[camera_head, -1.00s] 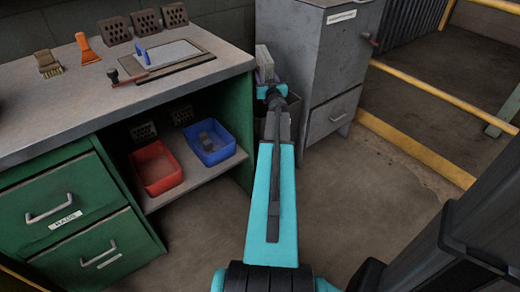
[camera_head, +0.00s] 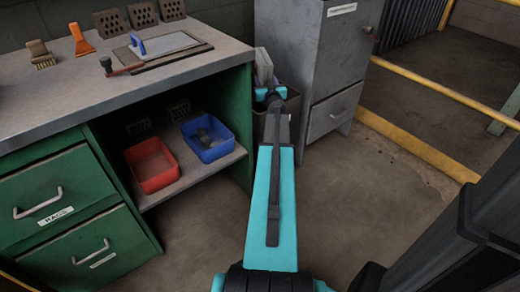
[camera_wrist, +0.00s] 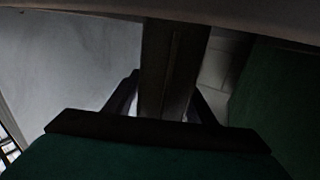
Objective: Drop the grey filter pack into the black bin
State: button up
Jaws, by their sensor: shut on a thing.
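My gripper (camera_head: 268,94) is at the far end of my outstretched teal arm and is shut on the grey filter pack (camera_head: 263,66). The pack stands up above the jaws in the head view. In the wrist view the pack (camera_wrist: 172,72) is a dark upright slab between the two fingers (camera_wrist: 165,100). The black bin (camera_head: 293,104) stands on the floor between the green bench and the grey cabinet. My gripper and arm cover much of it. The pack appears over the bin's opening in the head view, but its height above the rim is hard to tell.
The green bench (camera_head: 60,95) is close on the left, with a red tray (camera_head: 157,184) and a blue tray (camera_head: 212,155) on its lower shelf. The grey cabinet (camera_head: 335,80) is close on the right. Open floor lies in front, right of the bench.

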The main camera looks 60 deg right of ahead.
jog(key=shift+f+b, duration=0.75)
jog(key=shift+b, duration=0.15)
jog(key=o, duration=1.7)
jog(key=shift+f, duration=0.25)
jog(key=shift+r+p+v, duration=0.2)
jog(key=shift+p+v, duration=0.45)
jog(key=shift+v, duration=1.95)
jog(key=shift+p+v, duration=0.95)
jog(key=shift+v, duration=3.4)
